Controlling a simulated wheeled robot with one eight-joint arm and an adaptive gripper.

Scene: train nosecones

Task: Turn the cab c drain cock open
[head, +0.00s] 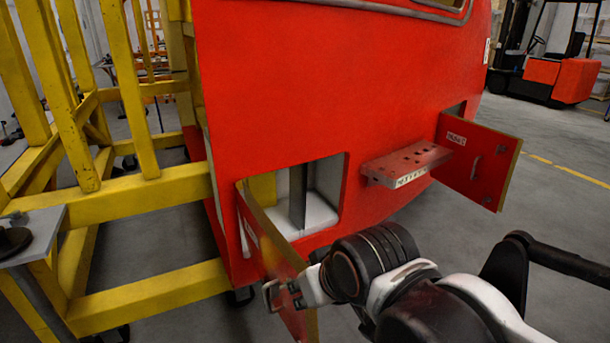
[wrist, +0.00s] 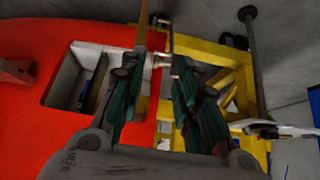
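The drain cock cannot be made out in either view. The left compartment (head: 318,205) in the red nosecone is open, with a pale floor and a dark upright plate inside. Its door (head: 262,235) stands swung out, with a metal handle (head: 270,297) on its outer face. My gripper (head: 298,292) is at the lower part of this door, partly hidden by my wrist. In the wrist view my gripper (wrist: 160,88) has its two dark green fingers apart, with the door's edge and handle (wrist: 162,45) near the fingertips. No grip on the handle shows. The compartment (wrist: 85,80) lies left of the fingers.
A second door (head: 477,165) with a label stands open at the right. A small red shelf (head: 405,163) with holes juts out between the compartments. A yellow frame (head: 120,205) stands close on the left. A forklift (head: 560,75) is far back. Grey floor is free at the right.

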